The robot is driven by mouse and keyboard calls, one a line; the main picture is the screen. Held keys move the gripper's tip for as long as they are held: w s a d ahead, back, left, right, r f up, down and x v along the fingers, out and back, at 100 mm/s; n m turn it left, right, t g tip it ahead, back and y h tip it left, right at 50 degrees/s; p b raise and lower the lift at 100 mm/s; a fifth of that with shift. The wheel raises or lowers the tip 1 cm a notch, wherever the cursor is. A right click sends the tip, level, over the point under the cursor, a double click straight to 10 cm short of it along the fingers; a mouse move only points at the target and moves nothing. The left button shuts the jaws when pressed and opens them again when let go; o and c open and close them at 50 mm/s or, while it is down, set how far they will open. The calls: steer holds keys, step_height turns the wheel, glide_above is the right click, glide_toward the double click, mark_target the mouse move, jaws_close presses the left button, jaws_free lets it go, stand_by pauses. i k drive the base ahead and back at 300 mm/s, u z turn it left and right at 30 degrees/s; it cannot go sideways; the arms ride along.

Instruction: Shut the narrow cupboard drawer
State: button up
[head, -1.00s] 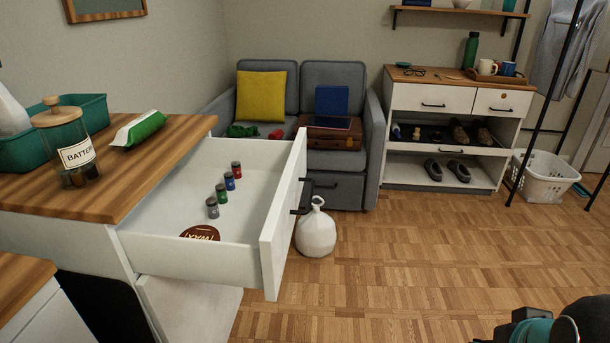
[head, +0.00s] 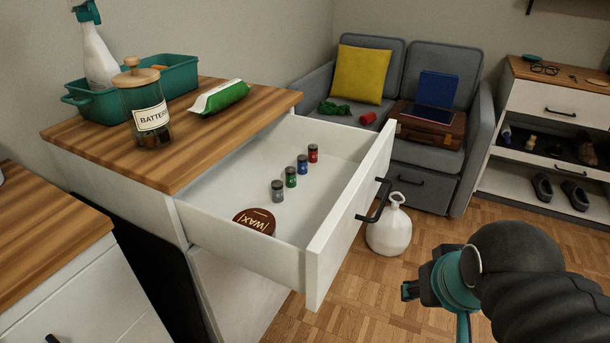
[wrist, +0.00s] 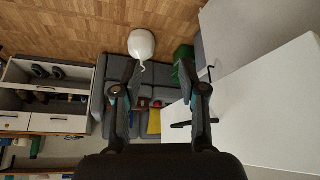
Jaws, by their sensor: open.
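The white drawer (head: 345,228) of the wood-topped cupboard (head: 82,138) stands pulled far out, its inside open to view. Its black bar handle (head: 377,203) is on the front panel facing right. In the drawer are several small jars (head: 290,176) in a row and a brown round wax tin (head: 254,221). My gripper (head: 408,290) is at the lower right in the head view, right of the drawer front and apart from it. In the wrist view my gripper (wrist: 160,85) has its two fingers spread with nothing between them. A white panel fills the right of that view.
A jar labelled batteries (head: 147,115), a green and white packet (head: 219,97) and a teal caddy (head: 180,78) stand on the cupboard top. Floor to the right is clear.

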mark_target(318, 220)
steer(key=u, duration=0.15)
steer(key=i, duration=0.1)
steer(key=u, duration=0.15)
steer(key=k, duration=1.05)
steer(key=z, duration=0.8)
steer(key=i, duration=0.75)
steer(key=u, duration=0.4)
